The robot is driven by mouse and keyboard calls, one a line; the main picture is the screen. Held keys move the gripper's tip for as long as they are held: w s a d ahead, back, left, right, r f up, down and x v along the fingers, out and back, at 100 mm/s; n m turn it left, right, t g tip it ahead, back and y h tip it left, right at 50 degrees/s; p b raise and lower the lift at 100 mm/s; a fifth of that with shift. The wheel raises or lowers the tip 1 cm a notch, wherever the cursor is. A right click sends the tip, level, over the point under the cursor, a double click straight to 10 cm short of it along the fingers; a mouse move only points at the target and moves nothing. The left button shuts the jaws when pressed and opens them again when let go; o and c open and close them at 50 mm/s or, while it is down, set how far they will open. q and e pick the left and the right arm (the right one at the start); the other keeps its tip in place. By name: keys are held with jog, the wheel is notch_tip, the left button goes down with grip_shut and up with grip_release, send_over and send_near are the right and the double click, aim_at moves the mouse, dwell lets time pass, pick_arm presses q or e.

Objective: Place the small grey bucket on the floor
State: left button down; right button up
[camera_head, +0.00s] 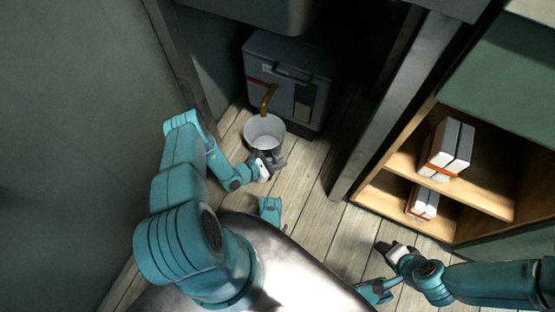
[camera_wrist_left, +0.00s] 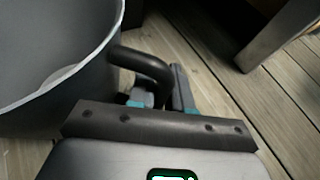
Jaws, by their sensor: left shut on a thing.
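The small grey bucket (camera_head: 264,130) is upright below a brass spout in the head view. It fills the left side of the left wrist view (camera_wrist_left: 60,65), where I see into its open top. My left gripper (camera_head: 268,166) is at the bucket's near side and is shut on its dark curved handle (camera_wrist_left: 145,62). The wooden floor (camera_head: 298,190) lies below. I cannot tell whether the bucket's base touches the floor. My right gripper (camera_head: 390,248) is low at the right, well away from the bucket; its opening is too small to make out.
A grey box-shaped unit (camera_head: 287,85) with a brass tap (camera_head: 267,98) stands right behind the bucket. A metal post (camera_head: 385,110) and a wooden shelf (camera_head: 480,190) holding white boxes (camera_head: 447,148) are to the right. Bare floor lies between bucket and post.

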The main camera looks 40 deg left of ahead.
pick_arm(q)
jog(key=shift+r, duration=0.15)
pick_arm(e)
jog(key=shift+a, duration=0.1)
pick_arm(q)
jog(key=shift+f, duration=0.2)
jog(key=c, duration=1.1)
grip_release()
jog(key=shift+d, duration=0.1)
jog(key=shift+o, duration=0.2)
jog(key=shift+s+r, duration=0.1)
jog(key=shift+r, duration=0.15)
jog(key=p+v, duration=0.4)
jog(key=v, duration=0.8)
pick_arm(e)
jog(key=shift+g, duration=0.7)
jog(key=s+r, duration=0.1)
jog(key=r, duration=0.1)
jog(key=s+r, duration=0.2)
jog(key=shift+s+a+r, duration=0.1)
jog(key=shift+a+r, duration=0.1)
jog(key=shift+r, duration=0.05)
pick_arm(q)
jog(key=shift+f+p, duration=0.1)
jog(key=shift+p, duration=0.2)
